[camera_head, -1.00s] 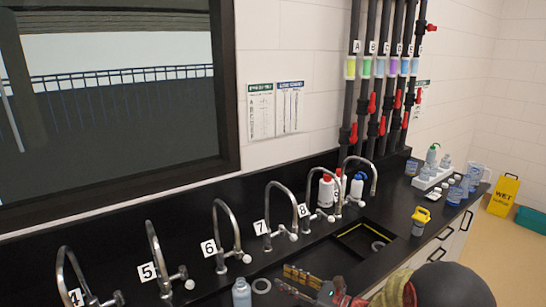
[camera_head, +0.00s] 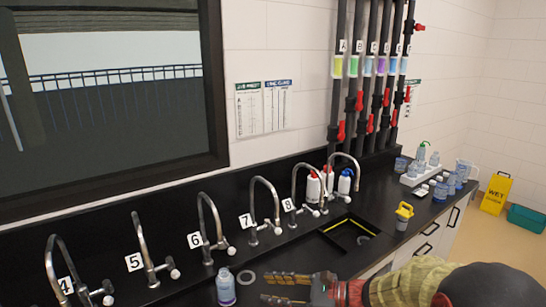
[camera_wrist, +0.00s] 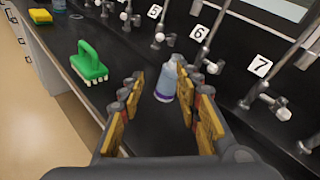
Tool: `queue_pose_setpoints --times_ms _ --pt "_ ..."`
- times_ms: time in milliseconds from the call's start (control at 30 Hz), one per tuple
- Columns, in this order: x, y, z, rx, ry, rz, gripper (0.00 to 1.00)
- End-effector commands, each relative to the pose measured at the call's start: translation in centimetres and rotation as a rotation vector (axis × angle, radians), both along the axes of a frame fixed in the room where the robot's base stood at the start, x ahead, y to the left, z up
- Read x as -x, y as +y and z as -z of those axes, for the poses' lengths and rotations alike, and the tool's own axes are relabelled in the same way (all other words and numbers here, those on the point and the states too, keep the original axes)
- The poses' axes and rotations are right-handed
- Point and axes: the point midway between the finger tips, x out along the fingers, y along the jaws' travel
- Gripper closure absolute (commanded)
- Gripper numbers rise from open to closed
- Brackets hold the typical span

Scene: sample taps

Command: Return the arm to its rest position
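My gripper (camera_head: 272,288) is open and empty, low over the black counter (camera_head: 178,290), with its fingers pointing left in the head view. In the wrist view my gripper (camera_wrist: 161,80) shows two spread fingers with tan pads. A small clear bottle with a purple band (camera_head: 225,287) stands upright on the counter, left of the fingertips and apart from them. In the wrist view the bottle (camera_wrist: 166,82) shows beyond and between the fingers. My arm reaches in from the lower right of the head view; its rest position is not marked in view.
A row of numbered taps (camera_head: 208,225) stands along the back wall. Wash bottles (camera_head: 313,187) stand behind a sink (camera_head: 345,235). A green brush (camera_wrist: 88,62) and yellow sponge (camera_wrist: 40,16) lie left in the wrist view.

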Motion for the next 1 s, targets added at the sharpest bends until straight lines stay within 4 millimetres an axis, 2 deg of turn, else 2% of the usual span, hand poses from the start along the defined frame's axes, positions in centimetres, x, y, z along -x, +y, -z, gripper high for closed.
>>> queue_pose_setpoints --times_ms 33,167,267,400,467,600,800,900,1000 --pt "1.4 0.3 -1.0 0.049 -0.037 -0.041 0.67" --pt "5.8 0.7 -2.6 0.216 -0.148 -0.174 0.67" --pt "10.5 0.0 -3.7 0.398 -0.271 -0.306 0.67" --pt "16.6 -2.9 -4.4 0.694 -0.469 -0.497 0.67" --pt "18.8 -4.8 -4.7 0.824 -0.556 -0.573 0.67" --pt "22.8 -9.8 -5.5 1.134 -0.752 -0.737 0.67" --pt "25.7 -16.0 -7.4 1.495 -0.952 -0.904 0.67" --pt "26.3 -17.8 -8.1 1.598 -0.999 -0.952 0.67" --pt "26.5 -18.6 -8.5 1.648 -1.021 -0.974 0.67"
